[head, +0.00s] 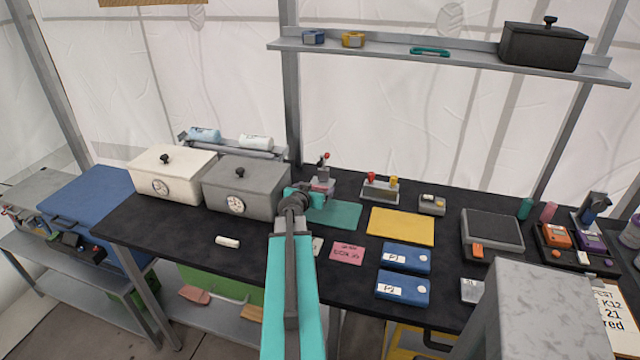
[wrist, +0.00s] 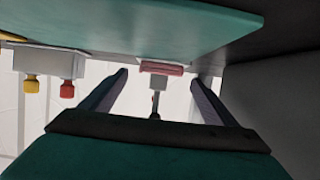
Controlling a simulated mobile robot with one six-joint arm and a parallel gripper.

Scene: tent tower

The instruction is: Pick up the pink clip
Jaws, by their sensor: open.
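A small pink piece (head: 322,185), which looks like the pink clip, sits on a small grey stand with a red-knobbed lever, at the back of the black table beside the grey box. In the wrist view the pink piece (wrist: 162,68) lies between and beyond the fingers, with the table at the top of the picture. My gripper (wrist: 160,78) is open and empty, its fingers apart on either side of that line of sight. In the head view my gripper (head: 318,193) is just in front of the stand and partly hides it.
The grey lidded box (head: 245,187) stands close left of my gripper. A green mat (head: 338,214) lies below and right of it. A stand with red and yellow knobs (head: 381,190) is to the right; a yellow mat (head: 400,226) lies in front of that.

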